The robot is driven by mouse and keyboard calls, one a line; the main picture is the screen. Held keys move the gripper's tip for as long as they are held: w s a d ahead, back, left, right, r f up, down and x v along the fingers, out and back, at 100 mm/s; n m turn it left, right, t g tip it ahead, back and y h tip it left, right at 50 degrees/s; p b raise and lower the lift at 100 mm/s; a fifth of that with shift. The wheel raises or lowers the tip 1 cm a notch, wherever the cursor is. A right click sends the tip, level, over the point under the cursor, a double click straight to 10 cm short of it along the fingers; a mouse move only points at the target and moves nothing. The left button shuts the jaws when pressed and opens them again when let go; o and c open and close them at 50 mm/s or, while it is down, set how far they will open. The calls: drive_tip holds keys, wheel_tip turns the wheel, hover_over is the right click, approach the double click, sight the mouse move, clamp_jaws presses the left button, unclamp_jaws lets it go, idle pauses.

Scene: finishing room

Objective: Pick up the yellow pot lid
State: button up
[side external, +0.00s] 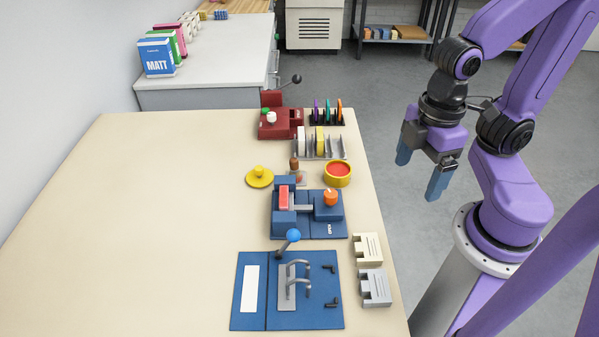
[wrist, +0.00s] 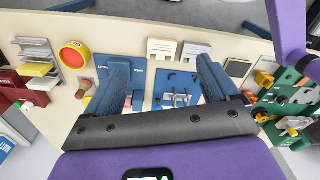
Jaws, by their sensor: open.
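The yellow pot lid (side external: 259,180) is a round disc with a knob on top, lying on the beige table left of the yellow pot. The yellow pot (side external: 338,179) has a red inside and stands near the table's right edge; it also shows in the wrist view (wrist: 74,55).
A brown-handled tool (side external: 295,164) stands between lid and pot. A blue fixture (side external: 318,232) with an orange knob is in front. A dish rack (side external: 320,154) and a red machine (side external: 281,130) are behind. The table's left side (side external: 150,220) is clear.

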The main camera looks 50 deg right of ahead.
drive_tip(key=shift+w, duration=0.1)
drive_tip(key=m, duration=3.1)
hover_over(259, 168)
wheel_tip(259, 168, down, 2)
wheel_tip(259, 168, down, 11)
drive_tip(key=shift+d+f, duration=0.15)
drive_tip(key=shift+f, duration=0.05)
drive_tip(key=shift+w+f, duration=0.1)
drive_tip(key=shift+f, duration=3)
